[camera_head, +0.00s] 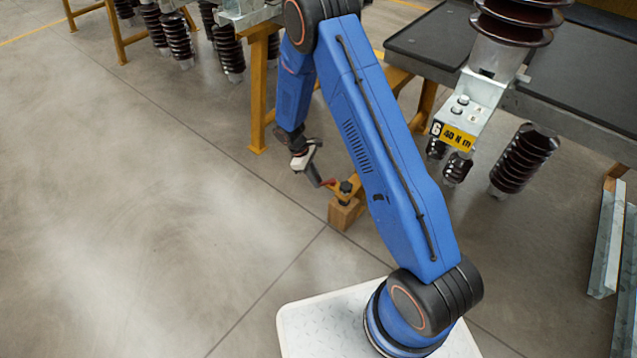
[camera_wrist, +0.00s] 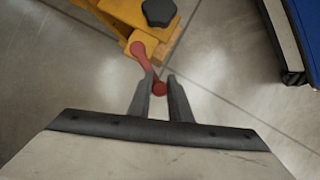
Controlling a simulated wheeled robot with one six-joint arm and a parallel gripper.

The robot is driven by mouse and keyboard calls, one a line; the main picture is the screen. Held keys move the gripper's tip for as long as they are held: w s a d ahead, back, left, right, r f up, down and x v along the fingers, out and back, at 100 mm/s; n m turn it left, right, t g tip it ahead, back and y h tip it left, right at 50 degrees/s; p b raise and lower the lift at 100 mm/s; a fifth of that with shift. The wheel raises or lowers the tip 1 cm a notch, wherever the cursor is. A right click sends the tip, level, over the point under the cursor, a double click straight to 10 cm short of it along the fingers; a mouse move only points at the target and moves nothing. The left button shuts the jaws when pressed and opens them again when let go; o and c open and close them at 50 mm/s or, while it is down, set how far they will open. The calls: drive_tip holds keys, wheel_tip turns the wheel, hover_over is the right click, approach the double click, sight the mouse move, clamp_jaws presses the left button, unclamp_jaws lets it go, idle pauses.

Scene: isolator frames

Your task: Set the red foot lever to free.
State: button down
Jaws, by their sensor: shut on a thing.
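The red foot lever (camera_wrist: 140,52) shows in the wrist view, fixed at its upper end to a yellow foot bracket (camera_wrist: 128,12) with a dark knob (camera_wrist: 159,12). Most of the lever is hidden there. I cannot read any position mark for the lever.
A dark table top (camera_head: 440,40) is at the upper right. The floor (camera_head: 130,200) at left is clear.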

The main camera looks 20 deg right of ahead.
drive_tip(key=w+d+m+g+y, duration=0.1)
drive_tip(key=w+d+m+y, duration=0.1)
drive_tip(key=w+m, duration=0.3)
drive_tip(key=shift+w+m+g+y, duration=0.4)
drive_tip(key=shift+m+y, duration=0.2)
drive_tip(key=shift+m, duration=1.8)
drive_tip(key=shift+d, duration=0.15)
drive_tip(key=c, duration=1.6)
unclamp_jaws()
drive_tip(key=v, duration=1.7)
drive_tip(key=shift+w+d+r, duration=0.1)
drive_tip(key=shift+w+r, duration=0.05)
drive_tip(key=shift+r, duration=0.05)
